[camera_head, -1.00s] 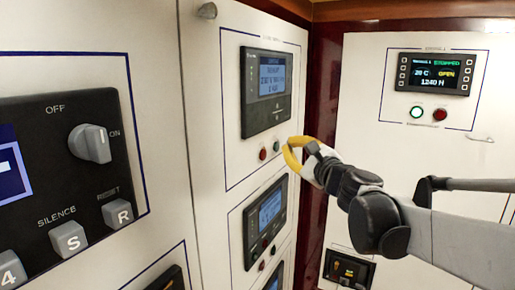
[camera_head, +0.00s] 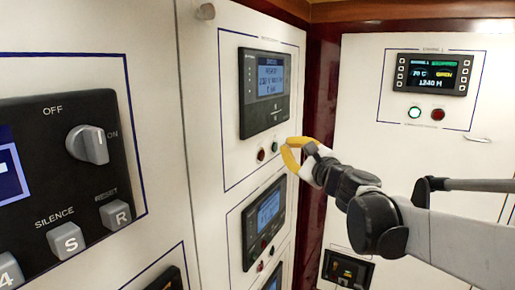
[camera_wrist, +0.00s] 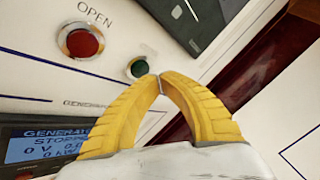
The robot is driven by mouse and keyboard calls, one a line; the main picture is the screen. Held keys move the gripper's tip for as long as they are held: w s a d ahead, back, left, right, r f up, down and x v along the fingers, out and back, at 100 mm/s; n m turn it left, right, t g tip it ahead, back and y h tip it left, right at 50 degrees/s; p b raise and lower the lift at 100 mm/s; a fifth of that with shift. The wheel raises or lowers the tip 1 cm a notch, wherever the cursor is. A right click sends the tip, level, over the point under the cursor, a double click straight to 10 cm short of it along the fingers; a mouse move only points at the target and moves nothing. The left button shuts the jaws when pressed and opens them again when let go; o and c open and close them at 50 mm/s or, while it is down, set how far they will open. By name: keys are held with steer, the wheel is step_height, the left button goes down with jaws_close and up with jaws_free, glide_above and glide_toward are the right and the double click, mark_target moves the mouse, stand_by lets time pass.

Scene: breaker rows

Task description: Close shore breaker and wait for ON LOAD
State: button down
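A grey display panel (camera_head: 265,92) with a lit blue screen sits high on the white cabinet; its small text is hard to read. Below it are a red button (camera_head: 261,155) and a green button (camera_head: 275,147). In the wrist view, the red button (camera_wrist: 80,42) is marked OPEN and the green button (camera_wrist: 139,67) is to its right, its label not readable. My gripper (camera_head: 288,144) has yellow fingers, tips together and empty. In the wrist view the fingertips (camera_wrist: 158,79) are just beside the green button; I cannot tell whether they touch it.
A second display panel (camera_head: 264,221) sits lower on the cabinet; the wrist view shows a generator screen reading STOPPED (camera_wrist: 55,143). A black control box (camera_head: 62,175) with a knob is at the left. An engine display (camera_head: 434,73) is on the right wall.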

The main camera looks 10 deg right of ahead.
steer(key=shift+a, duration=0.1)
stand_by(0.3)
steer(key=shift+w+a, duration=0.25)
steer(key=shift+a, duration=0.05)
steer(key=shift+w+a, duration=0.25)
steer(key=shift+a, duration=0.05)
stand_by(0.8)
steer(key=shift+d, duration=0.1)
steer(key=shift+s+d, duration=0.55)
steer(key=shift+d, duration=0.05)
steer(key=shift+s+d, duration=0.75)
steer(key=shift+d, duration=0.25)
steer(key=shift+s+d, duration=0.7)
steer(key=shift+d, duration=0.3)
steer(key=shift+f, duration=0.1)
